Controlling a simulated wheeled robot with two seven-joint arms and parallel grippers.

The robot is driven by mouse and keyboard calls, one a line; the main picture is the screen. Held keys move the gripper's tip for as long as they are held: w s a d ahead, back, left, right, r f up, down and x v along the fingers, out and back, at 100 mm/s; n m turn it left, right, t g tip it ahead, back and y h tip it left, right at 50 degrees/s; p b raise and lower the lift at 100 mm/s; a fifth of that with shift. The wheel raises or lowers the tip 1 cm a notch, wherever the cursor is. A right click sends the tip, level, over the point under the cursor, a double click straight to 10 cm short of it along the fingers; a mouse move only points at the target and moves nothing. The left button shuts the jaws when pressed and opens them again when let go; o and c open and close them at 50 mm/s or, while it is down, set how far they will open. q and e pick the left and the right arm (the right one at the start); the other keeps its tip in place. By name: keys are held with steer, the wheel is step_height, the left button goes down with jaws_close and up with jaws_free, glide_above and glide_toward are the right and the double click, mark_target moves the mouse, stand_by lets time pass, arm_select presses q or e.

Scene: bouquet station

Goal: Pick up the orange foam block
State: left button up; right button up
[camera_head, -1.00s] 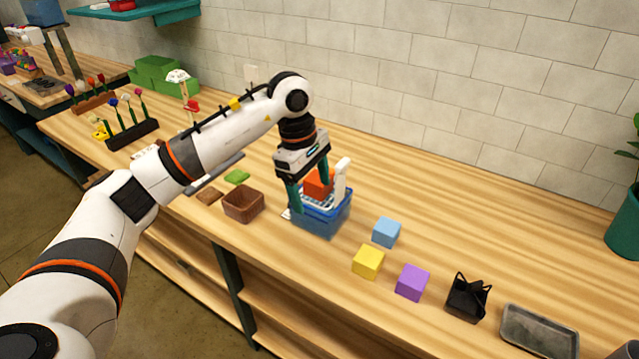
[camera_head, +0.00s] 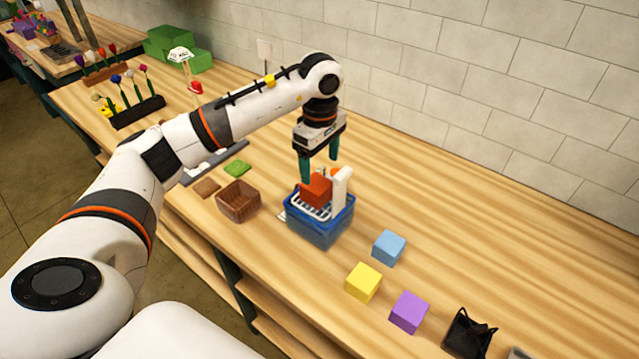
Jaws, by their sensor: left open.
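The orange foam block (camera_head: 316,190) sits on the white rack in the top of a blue basket (camera_head: 318,231), beside a white upright piece (camera_head: 341,188). My left gripper (camera_head: 319,171) is open, its two green fingers pointing down just above and behind the block. The near finger's tip overlaps the block's upper edge in the picture; I cannot tell whether it touches. Nothing shows between the fingers. My right gripper is not in view.
Blue (camera_head: 388,247), yellow (camera_head: 363,283) and purple (camera_head: 409,312) blocks stand right of the basket, with a black holder (camera_head: 469,333) beyond. The table behind and to the right is clear.

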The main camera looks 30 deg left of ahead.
mark_target(317, 183)
arm_select(q)
steer(key=shift+s+f+p, duration=0.2)
steer(key=shift+f+p, duration=0.1)
steer(key=shift+f, duration=0.65)
steer(key=shift+w+f, duration=0.1)
steer(key=shift+f, duration=0.2)
steer(key=f+p, duration=0.1)
steer(key=f, duration=0.1)
steer(key=a+f+p, duration=0.1)
steer(key=f+p, duration=0.1)
steer(key=shift+w+f, duration=0.1)
steer(key=shift+f, duration=0.5)
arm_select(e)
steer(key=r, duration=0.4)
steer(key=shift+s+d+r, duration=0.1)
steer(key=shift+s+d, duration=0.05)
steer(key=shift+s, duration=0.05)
arm_select(q)
steer(key=c, duration=1.2)
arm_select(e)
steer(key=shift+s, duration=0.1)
arm_select(q)
steer(key=shift+w+r, duration=0.1)
steer(key=shift+c, duration=0.2)
